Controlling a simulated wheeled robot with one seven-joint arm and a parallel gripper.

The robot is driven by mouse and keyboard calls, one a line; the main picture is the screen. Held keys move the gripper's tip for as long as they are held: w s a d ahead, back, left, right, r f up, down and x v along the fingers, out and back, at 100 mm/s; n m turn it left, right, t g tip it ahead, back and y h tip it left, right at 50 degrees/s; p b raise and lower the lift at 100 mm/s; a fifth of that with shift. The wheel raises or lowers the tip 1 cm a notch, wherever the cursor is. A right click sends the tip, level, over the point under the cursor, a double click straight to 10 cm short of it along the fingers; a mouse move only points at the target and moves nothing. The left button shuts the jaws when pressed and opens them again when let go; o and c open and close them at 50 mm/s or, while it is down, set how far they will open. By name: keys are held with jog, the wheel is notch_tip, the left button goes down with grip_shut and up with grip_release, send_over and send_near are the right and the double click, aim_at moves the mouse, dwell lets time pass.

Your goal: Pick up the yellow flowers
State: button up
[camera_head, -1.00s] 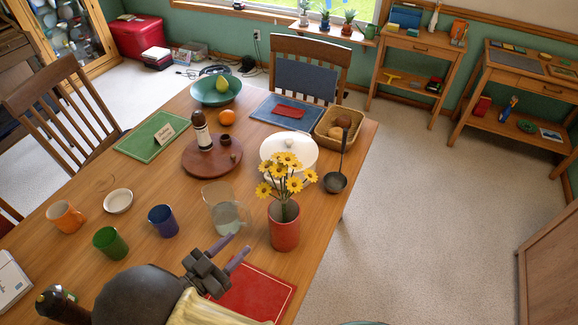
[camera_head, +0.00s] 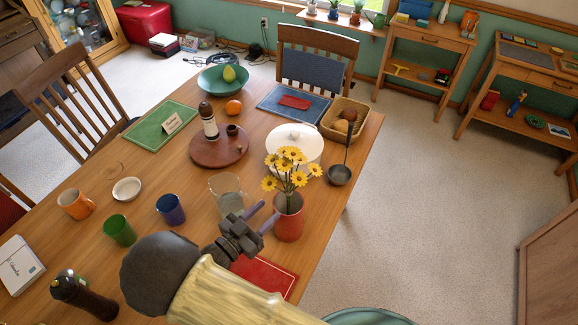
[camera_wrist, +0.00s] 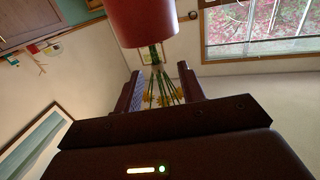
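The yellow flowers (camera_head: 290,165) stand upright in a red vase (camera_head: 288,220) near the right edge of the table. In the wrist view the picture is upside down: the red vase (camera_wrist: 143,22) is at the top and the flowers (camera_wrist: 163,97) hang below it on green stems. My gripper (camera_head: 268,215) is open, with its two purple fingers apart, just left of the vase in the head view. In the wrist view the flowers appear between the fingers of my gripper (camera_wrist: 162,88). They do not look gripped, and I cannot tell the distance.
A glass pitcher (camera_head: 227,194) stands left of the vase. A red mat (camera_head: 262,276) lies in front.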

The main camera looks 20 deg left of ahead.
aim_at(286, 197)
jog(key=shift+p+x, duration=0.3)
jog(key=shift+x, duration=1.4)
jog(key=shift+w+d, duration=0.1)
jog(key=w, duration=0.1)
jog(key=w+d+p, duration=0.2)
jog(key=w, duration=0.1)
jog(key=shift+d+r, duration=0.1)
jog(key=shift+r, duration=0.3)
jog(key=shift+w+f, duration=0.1)
jog(key=shift+w, duration=0.1)
jog(key=shift+c, duration=0.2)
grip_shut()
